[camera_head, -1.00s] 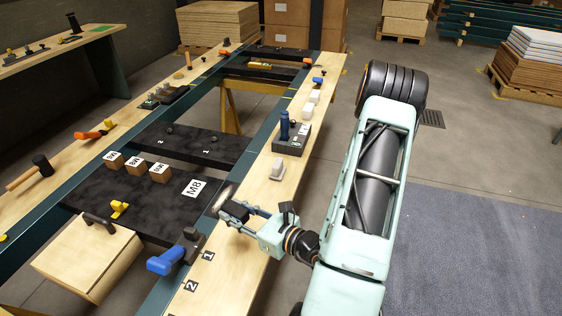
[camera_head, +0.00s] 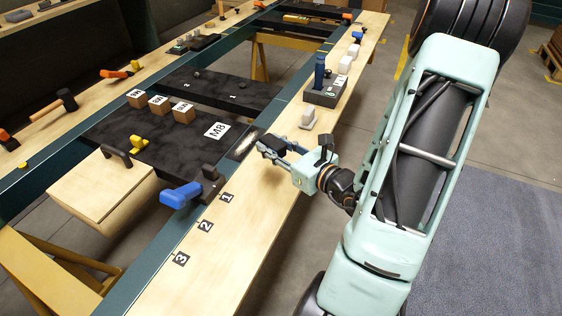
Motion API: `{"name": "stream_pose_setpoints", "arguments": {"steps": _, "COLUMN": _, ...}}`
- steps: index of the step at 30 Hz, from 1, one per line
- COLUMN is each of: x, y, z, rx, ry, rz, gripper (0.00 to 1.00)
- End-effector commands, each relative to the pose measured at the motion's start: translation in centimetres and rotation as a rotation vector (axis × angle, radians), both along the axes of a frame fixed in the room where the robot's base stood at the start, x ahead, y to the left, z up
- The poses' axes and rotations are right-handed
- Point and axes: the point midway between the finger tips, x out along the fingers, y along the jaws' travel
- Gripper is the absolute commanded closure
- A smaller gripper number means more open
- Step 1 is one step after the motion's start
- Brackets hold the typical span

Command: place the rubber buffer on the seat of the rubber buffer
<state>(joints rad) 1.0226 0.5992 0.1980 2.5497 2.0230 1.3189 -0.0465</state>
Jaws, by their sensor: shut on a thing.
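My gripper (camera_head: 275,148) is low over the wooden strip on the right side of the frame, its fingers pointing left. It is shut on a small dark thing, which I take to be the rubber buffer; fingers and thing blend together and its outline is hard to make out. Just left of the fingertips, on the green rail, lies a pale elongated patch (camera_head: 247,143). It may be the seat of the rubber buffer, but I cannot tell for sure. Whether the held thing touches the rail cannot be told.
A blue-handled clamp (camera_head: 187,191) stands on the rail to the front left. A light grey block (camera_head: 308,117) and a dark holder with a blue-handled tool (camera_head: 325,92) stand behind the gripper. Labels 1, 2 and 3 mark the clear wood in front.

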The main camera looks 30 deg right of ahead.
Motion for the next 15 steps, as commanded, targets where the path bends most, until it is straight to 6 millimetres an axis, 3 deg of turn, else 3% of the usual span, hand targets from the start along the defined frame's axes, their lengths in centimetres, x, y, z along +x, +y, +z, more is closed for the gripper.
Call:
{"name": "stream_pose_setpoints", "arguments": {"steps": 1, "x": 0.4, "y": -0.4, "z": -0.9, "rx": -0.005, "ry": -0.004, "rz": 0.000, "gripper": 0.98}}
{"name": "stream_pose_setpoints", "arguments": {"steps": 8, "x": 1.6, "y": -1.4, "z": -1.5, "rx": -0.006, "ry": -0.004, "rz": 0.000, "gripper": 0.98}}
{"name": "stream_pose_setpoints", "arguments": {"steps": 10, "x": 3.1, "y": -2.7, "z": -2.1, "rx": -0.002, "ry": -0.002, "rz": -0.001, "gripper": 0.98}}
{"name": "stream_pose_setpoints", "arguments": {"steps": 15, "x": 5.1, "y": -4.3, "z": -5.4, "rx": 0.000, "ry": -0.002, "rz": -0.001, "gripper": 0.98}}
